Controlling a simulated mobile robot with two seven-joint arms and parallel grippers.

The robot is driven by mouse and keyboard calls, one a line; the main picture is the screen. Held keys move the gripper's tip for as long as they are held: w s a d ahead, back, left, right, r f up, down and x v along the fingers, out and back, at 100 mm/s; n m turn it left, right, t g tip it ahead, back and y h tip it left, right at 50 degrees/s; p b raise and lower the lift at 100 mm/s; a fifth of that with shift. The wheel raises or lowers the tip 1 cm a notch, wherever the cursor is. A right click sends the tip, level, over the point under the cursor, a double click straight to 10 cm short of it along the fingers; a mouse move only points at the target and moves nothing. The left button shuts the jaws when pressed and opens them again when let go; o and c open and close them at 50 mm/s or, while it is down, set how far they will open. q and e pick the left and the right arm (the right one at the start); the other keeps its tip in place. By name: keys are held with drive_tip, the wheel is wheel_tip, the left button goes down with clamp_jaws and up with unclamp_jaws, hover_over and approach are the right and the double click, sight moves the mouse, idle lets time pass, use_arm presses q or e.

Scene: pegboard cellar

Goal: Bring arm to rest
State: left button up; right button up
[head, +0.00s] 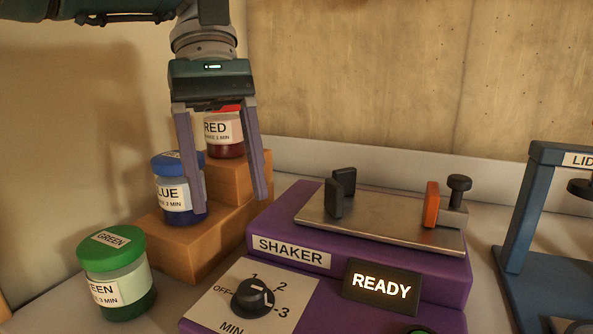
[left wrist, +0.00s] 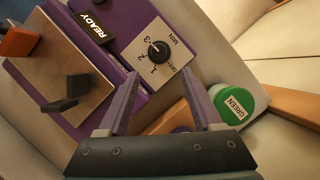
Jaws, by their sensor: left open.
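My left gripper (head: 228,205) hangs from the upper left in the head view, fingers pointing down, open and empty. It is in front of the blue jar (head: 172,196) and the red jar (head: 223,133), which stand on orange wooden steps (head: 231,232) and are partly hidden by it. In the left wrist view its fingers (left wrist: 163,105) are spread with nothing between them. The green jar (head: 117,273) stands on the bench to the left; its lid also shows in the left wrist view (left wrist: 236,103). My right gripper is not in view.
A purple shaker (head: 348,255) stands right of the steps, with an empty metal plate (head: 375,222), clamps, a dial (head: 253,297) and a lit READY display (head: 382,285). A blue stand labelled LID (head: 527,210) is at the far right. A concrete wall (head: 400,75) closes the back.

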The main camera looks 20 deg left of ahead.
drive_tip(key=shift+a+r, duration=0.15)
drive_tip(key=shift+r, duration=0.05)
